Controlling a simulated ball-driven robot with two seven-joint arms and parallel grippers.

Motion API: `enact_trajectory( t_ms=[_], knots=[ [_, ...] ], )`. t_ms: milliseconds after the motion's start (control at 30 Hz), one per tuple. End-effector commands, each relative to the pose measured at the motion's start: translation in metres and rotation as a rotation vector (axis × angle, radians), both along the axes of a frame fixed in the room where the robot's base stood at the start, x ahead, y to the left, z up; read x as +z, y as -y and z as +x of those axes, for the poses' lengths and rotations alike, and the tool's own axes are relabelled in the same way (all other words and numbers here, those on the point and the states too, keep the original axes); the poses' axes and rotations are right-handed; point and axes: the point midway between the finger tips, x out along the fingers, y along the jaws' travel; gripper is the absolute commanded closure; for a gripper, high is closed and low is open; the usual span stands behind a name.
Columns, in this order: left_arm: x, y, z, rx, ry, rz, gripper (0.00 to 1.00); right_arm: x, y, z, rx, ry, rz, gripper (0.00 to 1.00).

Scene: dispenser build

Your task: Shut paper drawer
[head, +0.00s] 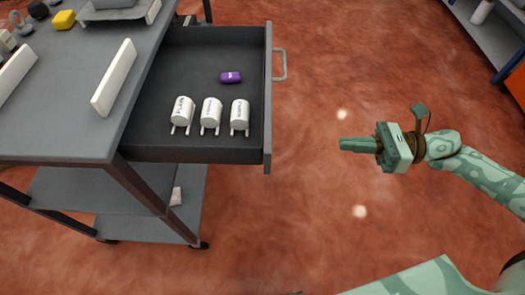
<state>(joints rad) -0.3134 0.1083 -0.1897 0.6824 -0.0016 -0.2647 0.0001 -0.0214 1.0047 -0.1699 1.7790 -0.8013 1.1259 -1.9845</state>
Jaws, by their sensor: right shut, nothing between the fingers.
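The drawer (268,110) of the dark grey cart is pulled far out to the right of the cart top. Its front panel carries a light metal handle (281,64) on the outer side. My left gripper is not in view.
Lower shelves (85,195) show below. A shelf with orange (515,82) stands at the far right. The red floor between is clear.

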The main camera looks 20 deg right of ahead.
Motion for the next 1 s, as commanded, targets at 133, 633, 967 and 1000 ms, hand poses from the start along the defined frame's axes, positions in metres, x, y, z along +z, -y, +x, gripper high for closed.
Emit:
enact_trajectory(
  t_ms=[133,633,967,1000],
  knots=[
    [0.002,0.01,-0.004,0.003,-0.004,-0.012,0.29,0.009,-0.006,-0.013,0.078,0.19,-0.024,1.0],
    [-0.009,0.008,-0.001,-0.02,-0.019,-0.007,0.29,0.007,-0.076,0.007,0.079,0.245,-0.034,1.0],
    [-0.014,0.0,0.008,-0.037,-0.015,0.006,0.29,0.007,-0.129,0.023,0.077,0.242,-0.036,1.0],
    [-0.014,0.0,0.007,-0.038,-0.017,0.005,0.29,0.007,-0.132,0.023,0.077,0.241,-0.036,1.0]
  ],
)
